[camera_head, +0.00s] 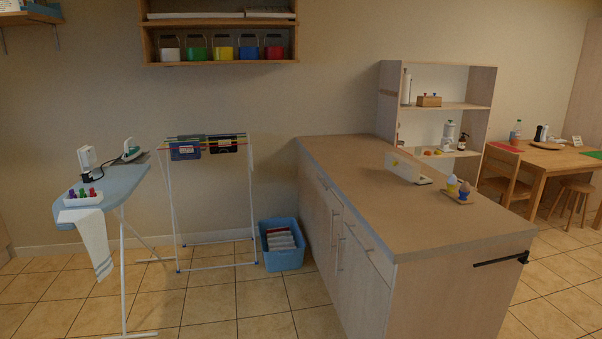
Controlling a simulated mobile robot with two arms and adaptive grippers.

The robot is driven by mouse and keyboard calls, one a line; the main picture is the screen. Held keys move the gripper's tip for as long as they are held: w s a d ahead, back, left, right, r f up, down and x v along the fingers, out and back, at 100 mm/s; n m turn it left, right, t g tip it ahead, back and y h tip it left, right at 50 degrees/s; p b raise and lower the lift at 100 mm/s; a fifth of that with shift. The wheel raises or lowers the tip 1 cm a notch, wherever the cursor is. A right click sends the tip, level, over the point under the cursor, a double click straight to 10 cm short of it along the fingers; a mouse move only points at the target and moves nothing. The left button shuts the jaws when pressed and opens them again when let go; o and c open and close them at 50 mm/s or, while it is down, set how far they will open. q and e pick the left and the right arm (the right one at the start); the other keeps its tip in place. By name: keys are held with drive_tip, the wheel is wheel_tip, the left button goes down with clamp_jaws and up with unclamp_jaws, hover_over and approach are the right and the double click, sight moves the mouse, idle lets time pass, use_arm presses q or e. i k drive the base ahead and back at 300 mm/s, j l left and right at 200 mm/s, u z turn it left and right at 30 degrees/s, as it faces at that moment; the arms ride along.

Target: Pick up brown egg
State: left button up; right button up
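A small brown egg (465,186) shows at the right part of the counter, seated in what looks like a dark blue egg cup (463,195). Beside it on the left is a pale egg (452,179) in a yellow cup (451,188). Both cups stand on a small wooden board (467,202) on the counter (400,215). The eggs are far off and small in the picture, so fine detail is hard to tell. Neither of my grippers is in view.
A white upright item (402,166) stands left of the eggs. The counter's near part is clear. An ironing board (105,187), drying rack (208,200) and blue bin (281,258) stand to the left. Tiled floor between them is open.

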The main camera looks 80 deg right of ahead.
sight(465, 187)
drive_tip(key=z, duration=3.8)
drive_tip(key=i+l+u, duration=0.25)
drive_tip(key=i+l, duration=0.45)
drive_tip(key=l, duration=0.05)
